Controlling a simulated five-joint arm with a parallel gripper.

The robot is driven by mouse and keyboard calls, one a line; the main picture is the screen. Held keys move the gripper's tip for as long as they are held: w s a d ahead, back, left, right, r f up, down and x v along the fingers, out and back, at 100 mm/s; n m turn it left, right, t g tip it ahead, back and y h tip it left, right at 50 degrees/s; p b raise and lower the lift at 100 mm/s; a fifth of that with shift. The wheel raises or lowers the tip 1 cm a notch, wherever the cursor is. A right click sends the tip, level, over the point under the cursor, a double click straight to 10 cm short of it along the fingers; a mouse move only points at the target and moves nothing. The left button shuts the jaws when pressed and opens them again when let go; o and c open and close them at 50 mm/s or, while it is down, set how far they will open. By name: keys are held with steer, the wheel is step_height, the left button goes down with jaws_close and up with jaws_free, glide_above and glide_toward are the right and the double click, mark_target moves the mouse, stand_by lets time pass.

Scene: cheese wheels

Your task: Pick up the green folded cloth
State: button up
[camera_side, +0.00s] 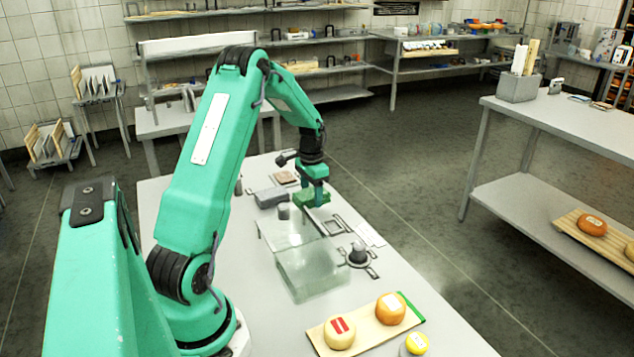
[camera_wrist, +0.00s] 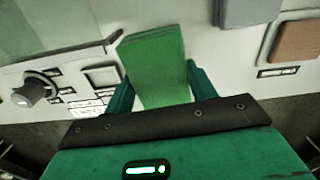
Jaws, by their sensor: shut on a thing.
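The green folded cloth (camera_wrist: 153,58) lies between the two fingers of my gripper (camera_wrist: 158,90) in the wrist view. My gripper is shut on it. In the side view the cloth (camera_side: 322,197) shows as a small green patch under my gripper (camera_side: 315,192), at the far part of the grey table. I cannot tell whether the cloth is touching the table or just above it.
A clear box (camera_side: 312,270) stands nearer on the table. Cheese wheels (camera_side: 390,308) sit on a board (camera_side: 372,331) at the near end.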

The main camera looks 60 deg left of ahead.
mark_target(311, 190)
step_height(311, 190, up, 7)
steer(key=shift+f, duration=0.2)
stand_by(0.5)
steer(key=shift+o, duration=1.4)
steer(key=shift+c, duration=0.9)
steer(key=shift+w+a, duration=0.2)
steer(key=shift+a, duration=0.4)
steer(key=a+f, duration=0.1)
steer(key=a, duration=1.8)
steer(key=shift+s+f, duration=0.15)
steer(key=shift+s, duration=0.25)
steer(key=shift+f, duration=0.15)
